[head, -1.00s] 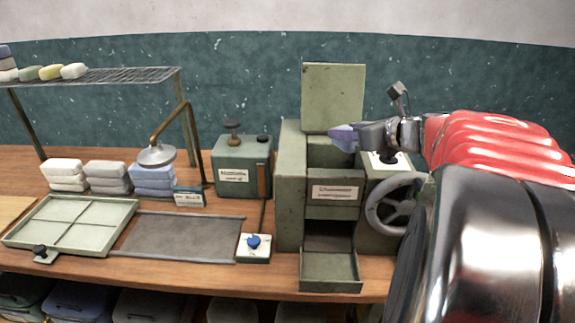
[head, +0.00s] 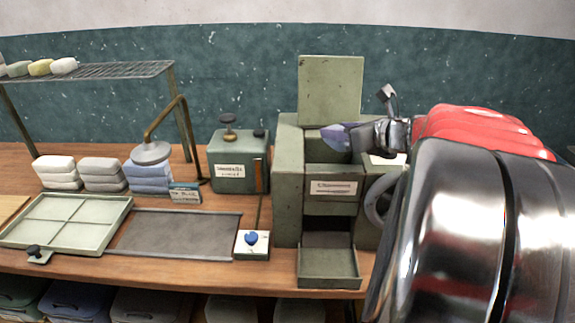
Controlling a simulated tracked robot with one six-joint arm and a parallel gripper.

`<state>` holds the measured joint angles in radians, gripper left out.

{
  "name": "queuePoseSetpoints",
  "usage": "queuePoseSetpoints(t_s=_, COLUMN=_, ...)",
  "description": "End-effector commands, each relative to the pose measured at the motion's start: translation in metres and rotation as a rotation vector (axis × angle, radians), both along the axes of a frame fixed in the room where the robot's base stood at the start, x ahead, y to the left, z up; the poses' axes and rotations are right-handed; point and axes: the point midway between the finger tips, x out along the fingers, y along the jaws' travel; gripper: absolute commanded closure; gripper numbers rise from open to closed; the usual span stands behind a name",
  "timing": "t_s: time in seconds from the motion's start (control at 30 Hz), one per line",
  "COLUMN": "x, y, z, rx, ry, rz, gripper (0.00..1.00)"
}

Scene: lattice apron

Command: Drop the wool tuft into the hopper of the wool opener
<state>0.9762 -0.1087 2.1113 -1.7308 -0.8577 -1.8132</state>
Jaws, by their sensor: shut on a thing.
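The wool opener (head: 290,190) is a grey-green metal box on the bench, right of centre. Its lid (head: 331,90) stands raised at the back, and the hopper (head: 326,146) is the open top below it. My gripper (head: 350,134) comes in from the right and is shut on the lavender wool tuft (head: 334,136), whose pointed end sticks out to the left. In the picture the tuft overlaps the hopper opening; its exact height above it is hard to tell. My arm hides much of the machine's right side and handwheel (head: 377,197).
An open tray (head: 330,280) juts from the machine's lower front. Left of it are a white block with a blue knob (head: 251,243), a green box (head: 238,165), a dark mat (head: 175,236), a divided tray (head: 70,222), stacked wool bars and a wire rack (head: 110,74).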

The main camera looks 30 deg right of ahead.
Motion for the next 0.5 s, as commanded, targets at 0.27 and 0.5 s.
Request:
queuePoseSetpoints(t_s=0.27, x=0.000, y=0.000, z=-0.028, rx=0.003, ry=0.001, rz=-0.001, gripper=0.81)
queuePoseSetpoints(t_s=0.5, x=-0.001, y=-0.001, z=-0.036, rx=0.001, ry=0.000, rz=-0.003, gripper=0.81)
